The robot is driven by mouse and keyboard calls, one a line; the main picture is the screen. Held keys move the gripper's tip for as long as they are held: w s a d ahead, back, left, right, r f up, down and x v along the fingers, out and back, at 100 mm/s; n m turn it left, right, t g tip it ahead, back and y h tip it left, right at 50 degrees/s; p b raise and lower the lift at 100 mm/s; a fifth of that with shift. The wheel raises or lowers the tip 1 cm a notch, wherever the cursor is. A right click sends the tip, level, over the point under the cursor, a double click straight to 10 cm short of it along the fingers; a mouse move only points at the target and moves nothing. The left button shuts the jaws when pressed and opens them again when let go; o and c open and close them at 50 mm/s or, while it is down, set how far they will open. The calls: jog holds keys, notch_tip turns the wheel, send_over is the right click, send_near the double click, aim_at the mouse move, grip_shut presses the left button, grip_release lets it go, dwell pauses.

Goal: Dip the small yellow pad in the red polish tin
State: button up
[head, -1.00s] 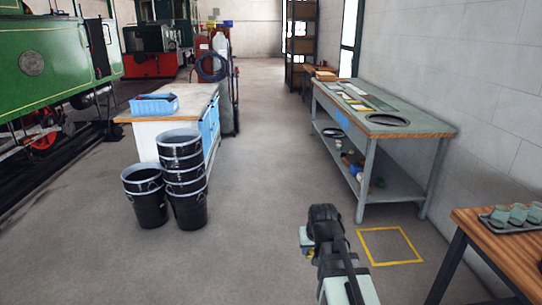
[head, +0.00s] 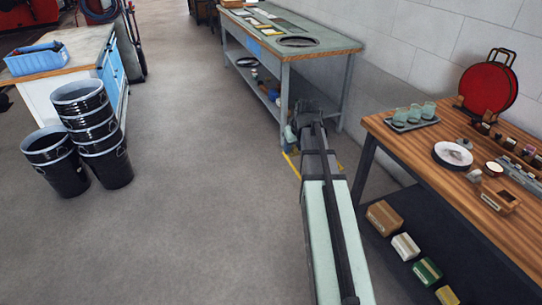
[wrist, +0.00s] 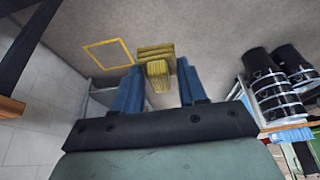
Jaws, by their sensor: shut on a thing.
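The small yellow pad (wrist: 157,70) is between the blue fingers of my gripper (wrist: 160,64) in the wrist view. The gripper is shut on it and holds it up over the floor. In the head view my gripper (head: 298,116) reaches out ahead, in front of the grey-green bench; the pad cannot be made out there. I cannot single out the red polish tin. Small jars and tins stand on the wooden table at the right, but their colours are hard to tell.
The wooden table (head: 408,143) at right carries a cup tray (head: 411,125), a dark-rimmed round dish (head: 453,155), a large red round object (head: 489,90) and an open wooden box (head: 501,202). Boxes lie on its lower shelf. Black buckets (head: 86,132) stand left; the middle floor is clear.

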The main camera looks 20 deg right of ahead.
jog(key=s+d+r, duration=0.2)
jog(key=d, duration=1.9)
jog(key=s+d+r, duration=0.1)
jog(key=s+d, duration=0.5)
jog(key=d, duration=0.5)
jog(key=s+d+r, duration=0.2)
jog(key=s+d, duration=0.5)
jog(key=d, duration=0.4)
jog(key=s+d+r, duration=0.1)
jog(key=s+d, duration=0.5)
jog(key=d, duration=0.5)
jog(key=shift+s+r, duration=0.15)
jog(key=shift+s, duration=0.25)
notch_tip(320, 180, up, 2)
send_over(491, 164)
jog(key=s, duration=0.1)
jog(key=shift+s+f, duration=0.15)
jog(key=shift+f, duration=1.35)
jog(key=shift+s+f, duration=0.15)
jog(key=shift+f, duration=1.3)
jog(key=shift+f, duration=0.55)
jog(key=shift+r, duration=0.1)
notch_tip(491, 164, up, 7)
